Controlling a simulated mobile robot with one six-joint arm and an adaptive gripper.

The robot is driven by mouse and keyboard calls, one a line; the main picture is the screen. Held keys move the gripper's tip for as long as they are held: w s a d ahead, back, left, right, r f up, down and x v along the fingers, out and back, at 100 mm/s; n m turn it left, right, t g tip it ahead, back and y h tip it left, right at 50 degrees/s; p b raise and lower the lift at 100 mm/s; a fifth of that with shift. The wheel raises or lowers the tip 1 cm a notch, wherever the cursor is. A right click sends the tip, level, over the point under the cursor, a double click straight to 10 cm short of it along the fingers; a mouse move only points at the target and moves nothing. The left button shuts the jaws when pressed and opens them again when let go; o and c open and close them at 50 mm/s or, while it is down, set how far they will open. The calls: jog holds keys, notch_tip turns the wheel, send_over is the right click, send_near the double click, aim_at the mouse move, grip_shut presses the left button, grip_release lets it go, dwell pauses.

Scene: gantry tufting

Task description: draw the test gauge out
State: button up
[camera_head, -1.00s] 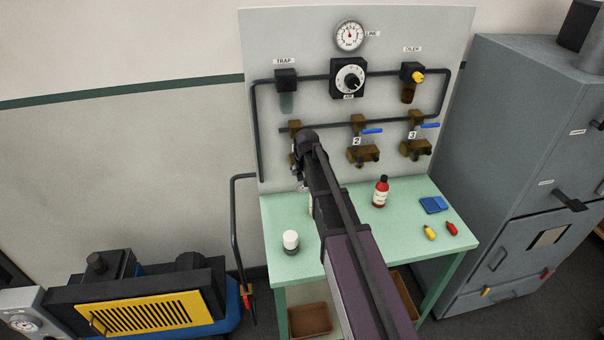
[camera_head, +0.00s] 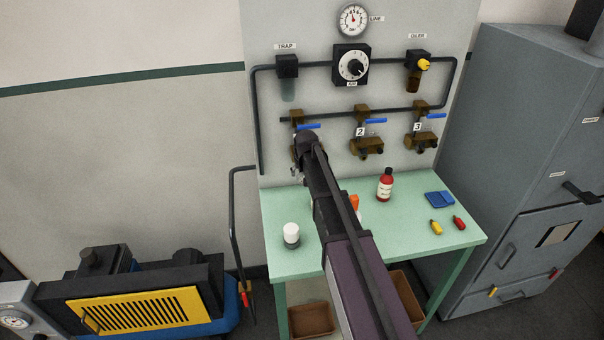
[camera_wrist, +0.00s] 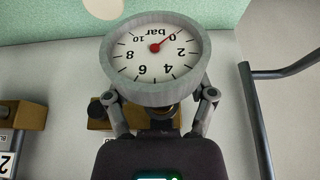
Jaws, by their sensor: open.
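The test gauge (camera_wrist: 155,58) is a round grey-rimmed dial marked "bar", upside down in the wrist view, with its red needle near 0. Its dark stem runs down towards a brass fitting (camera_wrist: 100,118), partly hidden behind the gauge and gripper. My gripper (camera_wrist: 160,98) is open, with one finger on each side of the gauge's lower rim and stem. I cannot tell whether the fingers touch it. In the head view my arm reaches to the leftmost outlet, below a blue lever (camera_head: 308,126), and hides most of the gauge.
The panel (camera_head: 320,85) carries a pipe, regulator (camera_head: 351,65) and outlets 2 (camera_head: 366,146) and 3 (camera_head: 421,143). The green table (camera_head: 300,262) below holds a white-capped jar (camera_head: 291,235), a red bottle (camera_head: 385,186) and small items. A bent pipe (camera_head: 234,210) stands left.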

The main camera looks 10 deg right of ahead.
dwell(0.3)
grip_shut()
jog(key=c, duration=0.7)
grip_release()
grip_shut()
jog(key=shift+s, duration=1.7)
